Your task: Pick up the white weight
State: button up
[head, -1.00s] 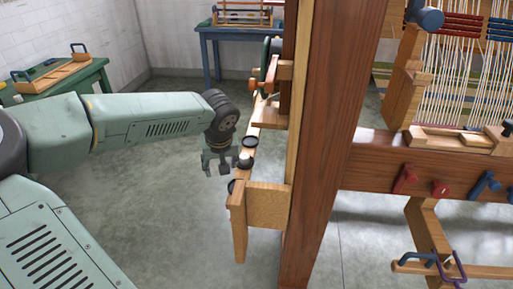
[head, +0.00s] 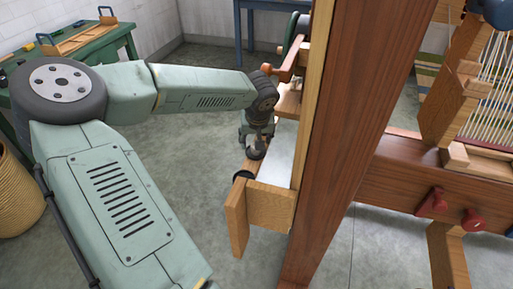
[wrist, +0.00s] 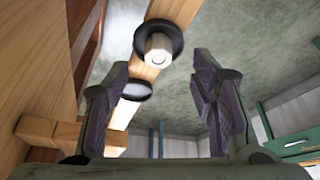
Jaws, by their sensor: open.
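The white weight (wrist: 158,50) is a small pale faceted piece standing on a round black disc (wrist: 158,38) on the narrow wooden rail in the wrist view. My gripper (wrist: 160,66) is open, one finger to each side in that view, with the weight beyond the gap between the fingertips and nothing held. In the head view my gripper (head: 255,148) points down over the rail, and it hides the weight there.
Another black disc (wrist: 136,91) lies along the rail, and a dark disc (head: 242,175) shows near the rail's front end. A thick wooden loom post (head: 345,130) stands close on the right. A green table (head: 75,50) stands at the back left. Open floor lies left of the rail.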

jog(key=shift+w+p+x, duration=0.2)
jog(key=shift+p+x, duration=0.4)
jog(key=shift+x, duration=2.15)
jog(key=shift+r, duration=0.1)
jog(key=shift+c, duration=0.3)
grip_shut()
